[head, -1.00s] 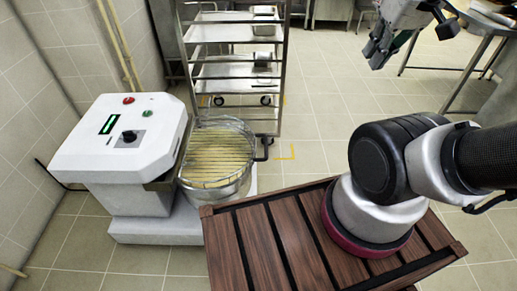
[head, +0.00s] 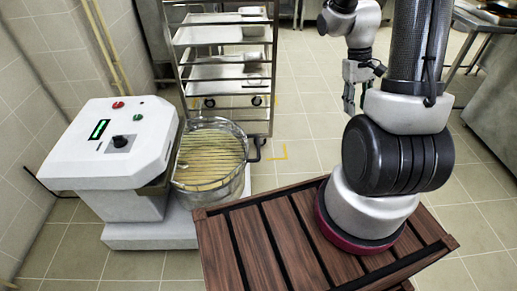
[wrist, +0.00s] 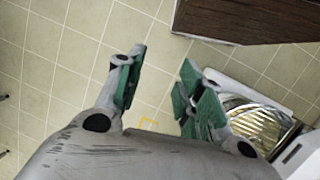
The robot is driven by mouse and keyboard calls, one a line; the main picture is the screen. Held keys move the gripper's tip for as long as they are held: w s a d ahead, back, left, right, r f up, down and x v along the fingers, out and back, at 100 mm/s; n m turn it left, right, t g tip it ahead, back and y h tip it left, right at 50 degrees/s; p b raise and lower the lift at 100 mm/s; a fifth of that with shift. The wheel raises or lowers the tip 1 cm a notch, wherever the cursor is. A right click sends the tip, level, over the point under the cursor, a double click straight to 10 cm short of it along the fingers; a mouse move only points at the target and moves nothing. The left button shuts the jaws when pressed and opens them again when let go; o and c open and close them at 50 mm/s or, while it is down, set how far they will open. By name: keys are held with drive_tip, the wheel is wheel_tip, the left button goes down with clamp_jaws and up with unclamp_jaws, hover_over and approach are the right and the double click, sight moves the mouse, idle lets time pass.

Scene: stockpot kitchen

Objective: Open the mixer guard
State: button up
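The mixer (head: 125,150) stands at the left in the head view, a white machine with a display, a dark knob, and red and green buttons. The guard looks lowered. In the wrist view the guard (wrist: 262,122) shows at the lower right, partly behind a finger. My gripper (head: 353,98) hangs empty over the floor, well to the right of the mixer. Its green-padded fingers (wrist: 158,95) are apart.
A steel tray rack (head: 220,75) on castors stands behind the bowl. My wooden-slatted base (head: 270,235) is just right of the mixer. Steel tables (head: 492,90) stand at the right. Open tiled floor (head: 300,110) lies between the rack and my arm.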

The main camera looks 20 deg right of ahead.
drive_tip(key=w+d+f, duration=0.3)
drive_tip(key=d+f, duration=0.1)
drive_tip(key=f, duration=0.6)
drive_tip(key=m+t+y, duration=0.5)
drive_tip(key=t+y, duration=0.8)
drive_tip(key=y, duration=0.1)
approach(258, 146)
drive_tip(key=x, duration=0.2)
drive_tip(key=shift+h, duration=0.3)
drive_tip(key=x, duration=0.7)
drive_tip(key=shift+w+a+f, duration=0.1)
drive_tip(key=shift+a+f, duration=0.25)
drive_tip(key=shift+f, duration=0.05)
